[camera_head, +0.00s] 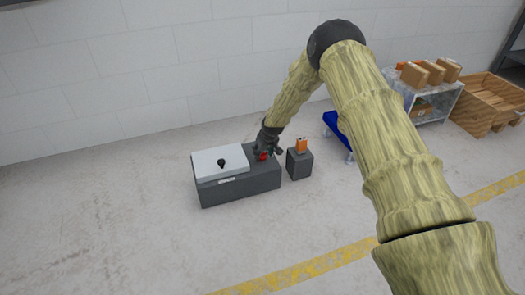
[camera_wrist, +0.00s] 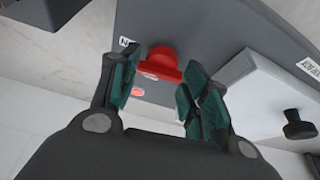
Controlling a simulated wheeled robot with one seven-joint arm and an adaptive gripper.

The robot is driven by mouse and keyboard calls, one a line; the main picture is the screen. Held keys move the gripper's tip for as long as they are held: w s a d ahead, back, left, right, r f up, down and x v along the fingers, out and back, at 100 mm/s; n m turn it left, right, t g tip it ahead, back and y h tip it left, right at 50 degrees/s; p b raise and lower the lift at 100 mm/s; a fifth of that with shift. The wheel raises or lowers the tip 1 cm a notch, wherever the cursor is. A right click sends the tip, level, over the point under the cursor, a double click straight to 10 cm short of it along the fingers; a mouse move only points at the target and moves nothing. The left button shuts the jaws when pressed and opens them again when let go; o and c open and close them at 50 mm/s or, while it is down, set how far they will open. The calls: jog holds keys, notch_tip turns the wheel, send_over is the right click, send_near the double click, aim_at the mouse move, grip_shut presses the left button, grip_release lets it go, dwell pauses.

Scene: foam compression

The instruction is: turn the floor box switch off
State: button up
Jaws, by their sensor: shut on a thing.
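The floor box (camera_head: 242,190) is a dark grey case on the floor by the wall, with a white lid (camera_head: 208,167) over its left part. The red switch (camera_head: 263,156) is on the bare grey right part of its top. My gripper (camera_head: 267,147) reaches down to it from above. In the wrist view, the red switch (camera_wrist: 160,60) sits between the two teal finger pads of my gripper (camera_wrist: 163,66), which is shut on it. A label with "N" and a small red mark show beside the switch. The rest of the label is hidden.
A black knob (camera_head: 221,162) stands on the white lid. A small grey block (camera_head: 299,166) with an orange item (camera_head: 301,145) is just right of the box. Further right are a blue dolly (camera_head: 333,122), a cart with cartons (camera_head: 432,105) and wooden crates (camera_head: 488,108). Floor in front is clear.

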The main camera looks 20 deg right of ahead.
jog(key=n+p, duration=0.1)
jog(key=n+y, duration=0.1)
jog(key=n, duration=0.1)
jog(key=shift+d+p, duration=0.25)
jog(key=shift+p, duration=0.15)
jog(key=n, duration=0.2)
jog(key=n+g+y+b, duration=0.1)
jog(key=shift+w+d+f+n+y, duration=0.15)
jog(key=shift+n+y, duration=0.15)
jog(key=shift+n, duration=0.1)
jog(key=n+b, duration=0.1)
jog(key=n, duration=0.1)
jog(key=n+g+y+b, duration=0.1)
jog(key=n, duration=0.1)
jog(key=shift+w+d+n+g, duration=0.1)
jog(key=shift+w+n+g, duration=0.1)
jog(key=shift+n+g, duration=0.1)
jog(key=n+g+b, duration=0.1)
jog(key=n, duration=0.1)
jog(key=n+g+b, duration=0.1)
jog(key=n+b, duration=0.1)
jog(key=n, duration=0.1)
jog(key=shift+w, duration=0.15)
jog(key=o, duration=1)
jog(key=shift+r, duration=0.2)
jog(key=v, duration=1.2)
jog(key=shift+d+f, duration=0.1)
